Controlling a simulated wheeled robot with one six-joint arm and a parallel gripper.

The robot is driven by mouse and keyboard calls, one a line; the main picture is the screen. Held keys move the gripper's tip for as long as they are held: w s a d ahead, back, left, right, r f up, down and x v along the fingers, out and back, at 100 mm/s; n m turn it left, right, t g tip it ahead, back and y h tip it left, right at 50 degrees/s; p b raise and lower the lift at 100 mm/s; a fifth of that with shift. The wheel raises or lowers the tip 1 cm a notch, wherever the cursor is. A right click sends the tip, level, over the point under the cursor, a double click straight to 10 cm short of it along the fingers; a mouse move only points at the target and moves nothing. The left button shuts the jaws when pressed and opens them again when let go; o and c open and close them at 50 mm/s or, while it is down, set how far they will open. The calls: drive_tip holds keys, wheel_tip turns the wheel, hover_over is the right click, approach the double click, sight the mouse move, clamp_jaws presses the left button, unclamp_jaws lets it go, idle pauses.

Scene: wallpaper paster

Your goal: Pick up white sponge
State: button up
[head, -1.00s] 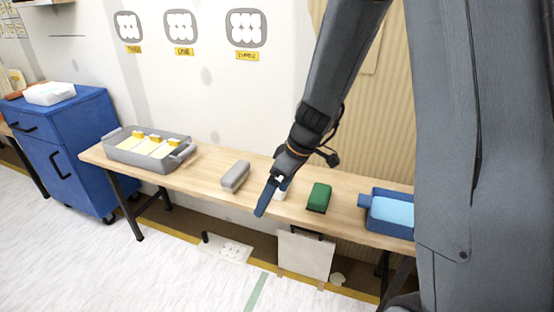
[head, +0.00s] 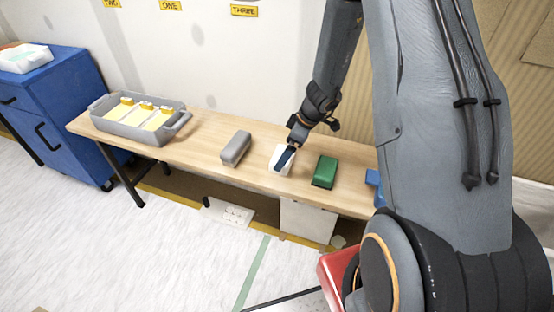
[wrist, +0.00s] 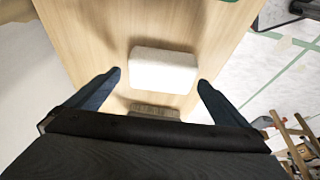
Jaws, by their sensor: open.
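The white sponge (head: 274,157) lies on the wooden table between a grey block and a green block. My gripper (head: 286,158) is over it, and a blue finger hides part of it. In the wrist view the white sponge (wrist: 163,70) shows whole, between and slightly beyond the two blue fingertips. My gripper (wrist: 159,80) is open and holds nothing. I cannot tell the exact height of the fingertips above the table.
The grey block (head: 236,148) is left of the sponge and the green block (head: 325,171) right of it on the table (head: 203,152). A grey tray (head: 112,123) with yellow-topped items stands at the left end. A blue cabinet (head: 62,115) stands beyond.

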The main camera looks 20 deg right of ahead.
drive_tip(key=shift+x, duration=1.65)
drive_tip(key=c, duration=0.9)
drive_tip(key=shift+r, duration=0.15)
wheel_tip(320, 180, up, 10)
drive_tip(key=shift+f, duration=0.1)
drive_tip(key=o, duration=0.4)
drive_tip(key=c, duration=0.5)
